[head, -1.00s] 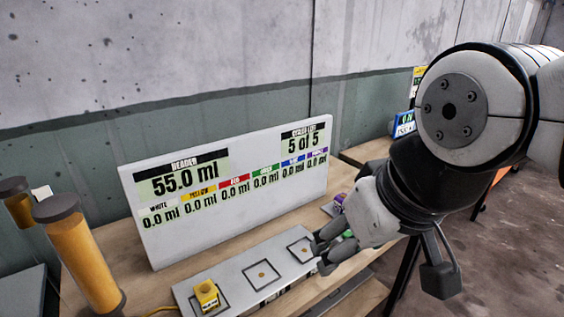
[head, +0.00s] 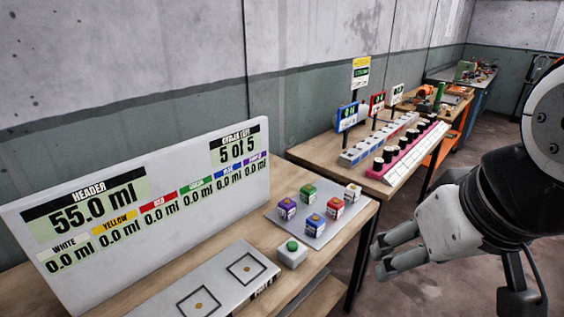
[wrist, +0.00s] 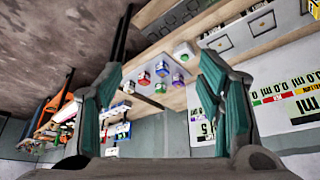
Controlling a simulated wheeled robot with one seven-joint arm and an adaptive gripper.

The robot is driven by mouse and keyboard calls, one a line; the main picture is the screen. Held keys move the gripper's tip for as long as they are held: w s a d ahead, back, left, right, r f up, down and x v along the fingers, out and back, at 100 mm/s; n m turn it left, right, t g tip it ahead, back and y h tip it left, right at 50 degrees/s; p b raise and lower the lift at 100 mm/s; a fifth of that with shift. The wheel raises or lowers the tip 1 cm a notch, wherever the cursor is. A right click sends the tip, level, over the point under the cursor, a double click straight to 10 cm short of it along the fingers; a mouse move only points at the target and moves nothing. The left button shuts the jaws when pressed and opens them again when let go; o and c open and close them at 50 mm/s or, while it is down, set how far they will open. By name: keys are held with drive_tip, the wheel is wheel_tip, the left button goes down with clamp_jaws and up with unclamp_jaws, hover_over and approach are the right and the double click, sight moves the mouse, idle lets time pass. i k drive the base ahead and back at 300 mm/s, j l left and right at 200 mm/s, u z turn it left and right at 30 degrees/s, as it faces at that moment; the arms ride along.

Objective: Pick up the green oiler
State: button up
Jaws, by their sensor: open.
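The green oiler (head: 308,192), a small block with a green top, stands upright on a pale tray (head: 330,227) at the table's right end. Purple (head: 287,208), red (head: 335,208), blue (head: 313,225) and white (head: 352,193) blocks stand around it. My gripper (head: 382,259) is open and empty, to the right of the tray and apart from it.
A white box with a green button (head: 292,252) sits beside the tray. A display panel (head: 140,215) stands behind a grey plate with marked squares (head: 215,287). Another table with a pink rack (head: 412,158) and signs stands farther back. Open floor lies to the right.

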sight(308, 193)
drive_tip(key=i+l+u, duration=0.3)
drive_tip(key=i+l, duration=0.2)
drive_tip(key=l, duration=0.15)
drive_tip(key=i+l+u, duration=0.15)
drive_tip(key=l, duration=0.25)
drive_tip(key=i+l+u, duration=0.35)
drive_tip(key=i+l, duration=0.15)
drive_tip(key=l, duration=0.35)
